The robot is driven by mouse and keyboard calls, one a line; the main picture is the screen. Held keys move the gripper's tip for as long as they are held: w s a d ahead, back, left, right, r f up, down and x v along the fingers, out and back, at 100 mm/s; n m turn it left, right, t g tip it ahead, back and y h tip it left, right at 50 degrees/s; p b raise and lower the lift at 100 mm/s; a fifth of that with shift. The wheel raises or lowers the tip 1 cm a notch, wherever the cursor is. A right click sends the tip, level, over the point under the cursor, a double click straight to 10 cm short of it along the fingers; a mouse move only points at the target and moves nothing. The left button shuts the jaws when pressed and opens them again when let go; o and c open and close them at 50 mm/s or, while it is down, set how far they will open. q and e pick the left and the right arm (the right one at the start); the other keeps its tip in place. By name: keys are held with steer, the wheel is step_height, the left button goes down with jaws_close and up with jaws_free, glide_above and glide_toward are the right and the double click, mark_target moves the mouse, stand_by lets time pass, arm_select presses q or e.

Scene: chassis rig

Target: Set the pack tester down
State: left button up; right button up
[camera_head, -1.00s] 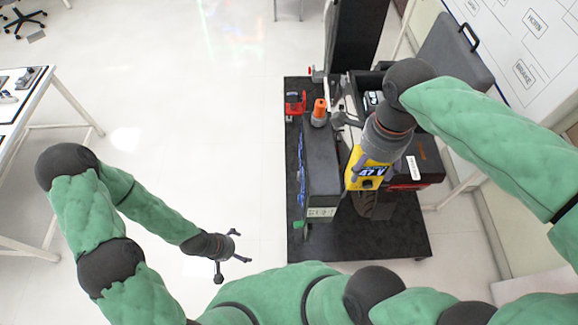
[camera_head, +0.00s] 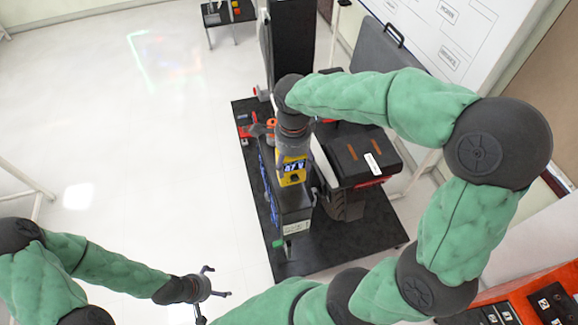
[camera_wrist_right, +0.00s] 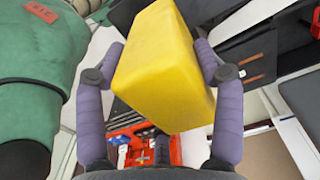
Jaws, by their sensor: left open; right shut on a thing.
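The pack tester (camera_head: 292,171) is a yellow box with a dark display reading 47 V. My right gripper (camera_wrist_right: 160,70) is shut on it, with one purple finger on each side of the yellow body in the right wrist view (camera_wrist_right: 158,65). In the head view the tester is over the grey battery-like box (camera_head: 290,205) on the black platform; I cannot tell whether it touches it. My left gripper (camera_head: 207,289) is open and empty at the lower left, apart from the platform.
The black platform (camera_head: 335,248) carries the chassis, with a dark seat (camera_head: 355,155), a wheel and red and orange items at its left edge. A red panel (camera_head: 525,300) stands at lower right. The white floor at left is clear.

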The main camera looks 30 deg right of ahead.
mark_target(289, 169)
steer(key=shift+w+a+f, duration=0.15)
steer(key=shift+w+f, duration=0.5)
steer(key=shift+f, duration=0.2)
steer(key=shift+f+p, duration=0.3)
steer(key=shift+f, duration=1.2)
steer(key=shift+f, duration=0.2)
steer(key=o, duration=1.4)
steer(key=shift+c, duration=0.2)
steer(key=shift+r, duration=0.1)
step_height(289, 169, up, 12)
steer(key=shift+r, duration=0.1)
